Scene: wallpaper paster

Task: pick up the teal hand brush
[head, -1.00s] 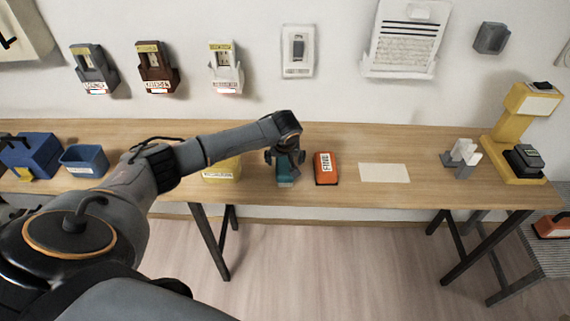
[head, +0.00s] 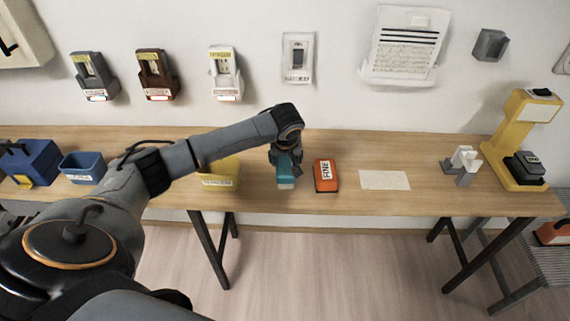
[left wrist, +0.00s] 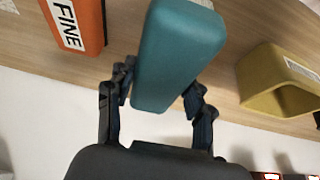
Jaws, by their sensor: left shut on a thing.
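The teal hand brush (head: 286,172) is in my left gripper (head: 284,158), at the front part of the wooden table. In the left wrist view the teal brush (left wrist: 178,55) sits between the two dark fingers of the left gripper (left wrist: 160,100), which are shut on its sides. It looks tilted and seems to be lifted a little off the tabletop. My right gripper does not show.
An orange block marked FINE (head: 326,176) stands just right of the brush. A yellow bin (head: 222,180) is to the left, partly behind my arm. A blue bin (head: 84,168) is farther left. A pale sheet (head: 384,180) lies flat on the table (head: 430,150).

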